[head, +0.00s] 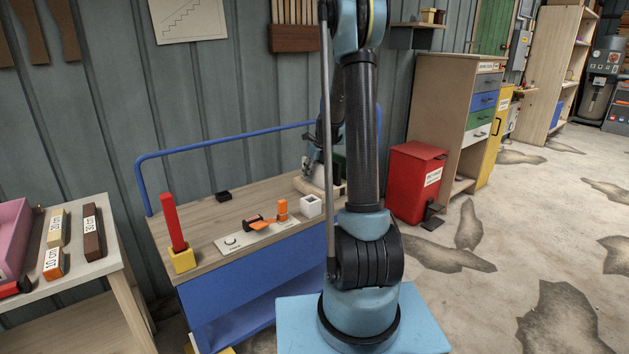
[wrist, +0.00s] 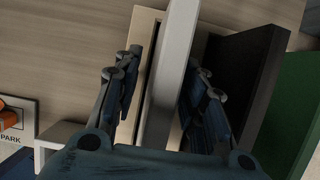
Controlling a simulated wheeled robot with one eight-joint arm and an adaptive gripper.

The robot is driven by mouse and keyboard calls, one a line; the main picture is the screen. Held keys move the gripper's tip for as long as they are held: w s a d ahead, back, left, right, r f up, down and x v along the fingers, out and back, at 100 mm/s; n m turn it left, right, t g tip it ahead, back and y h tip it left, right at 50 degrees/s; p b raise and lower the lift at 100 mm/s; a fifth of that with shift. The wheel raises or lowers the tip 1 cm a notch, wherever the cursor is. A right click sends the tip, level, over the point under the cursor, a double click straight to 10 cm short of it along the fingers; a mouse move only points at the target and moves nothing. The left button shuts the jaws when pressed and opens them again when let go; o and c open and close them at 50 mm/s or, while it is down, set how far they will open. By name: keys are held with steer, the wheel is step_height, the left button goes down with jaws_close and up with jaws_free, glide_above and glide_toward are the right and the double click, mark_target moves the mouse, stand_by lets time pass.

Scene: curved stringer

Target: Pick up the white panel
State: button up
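The white panel (wrist: 170,70) stands on edge in the wrist view, running between the two fingers of my gripper (wrist: 166,78). The fingers are apart, one on each side of the panel. A gap shows on the left side; on the right I cannot tell whether the finger touches. A pale wooden holder (wrist: 144,30) with a dark slot lies beside the panel. A black panel (wrist: 240,75) and a green panel (wrist: 294,120) stand to the right. In the head view my gripper (head: 318,170) is low over the bench's far right end; my arm hides most of this.
The wooden-topped blue bench (head: 200,222) has a blue rail behind. A red bin (head: 415,185) stands to the right.

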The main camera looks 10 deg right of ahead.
steer(key=shift+f, duration=0.2)
stand_by(0.6)
jaws_close()
